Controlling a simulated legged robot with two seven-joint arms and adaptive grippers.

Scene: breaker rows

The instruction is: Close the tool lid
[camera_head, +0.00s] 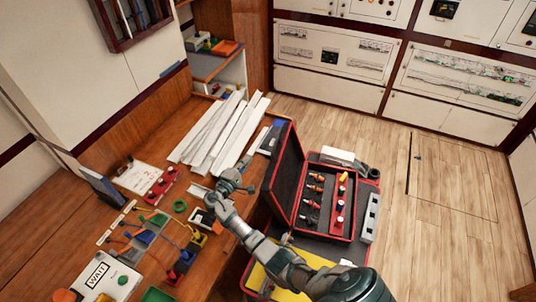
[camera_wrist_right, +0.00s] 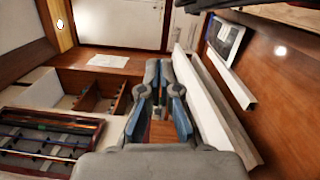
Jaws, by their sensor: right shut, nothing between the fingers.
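The tool case (camera_head: 325,230) is red-rimmed and open in the head view, with screwdrivers and other tools lying inside. Its lid (camera_head: 284,168), dark grey inside with a red edge, stands raised on the case's left side. My right gripper (camera_head: 237,176) is shut and empty, to the left of the lid and over the wooden bench. In the head view I cannot tell whether it touches the lid. The right wrist view shows its two fingers (camera_wrist_right: 159,75) close together with nothing between them. My left gripper is in neither view.
Electrical cabinets (camera_head: 340,55) line the far wall. The wooden floor (camera_head: 440,220) right of the case is clear.

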